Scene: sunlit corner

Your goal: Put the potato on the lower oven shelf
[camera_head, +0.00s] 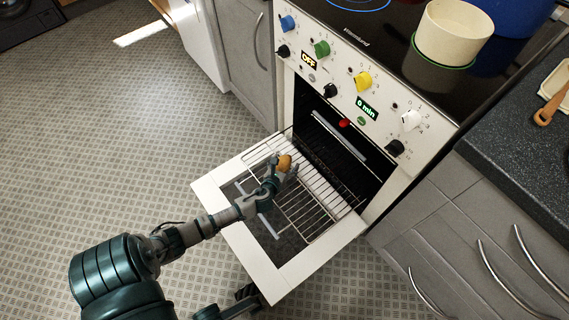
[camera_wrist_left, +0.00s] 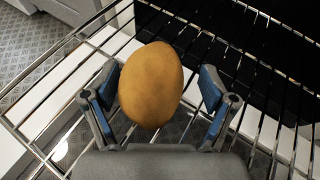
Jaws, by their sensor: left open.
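The oven (camera_head: 345,150) stands with its door (camera_head: 212,200) folded down. A wire shelf (camera_head: 322,212) extends from the dark oven opening over the door; whether it is the lower one I cannot tell. The brown-orange potato (camera_head: 285,162) is at the shelf, at the tip of my left gripper (camera_head: 281,171). In the left wrist view the potato (camera_wrist_left: 151,85) is between the two blue-padded fingers of my left gripper (camera_wrist_left: 158,82). The fingers are open, with a clear gap on the right side. Whether the potato touches the wires is unclear.
A cream pot (camera_head: 452,35) and a blue pot (camera_head: 515,12) stand on the black hob above. Control knobs line the oven's front. Grey drawers (camera_head: 470,235) are at the right. The tiled floor left of the door is clear.

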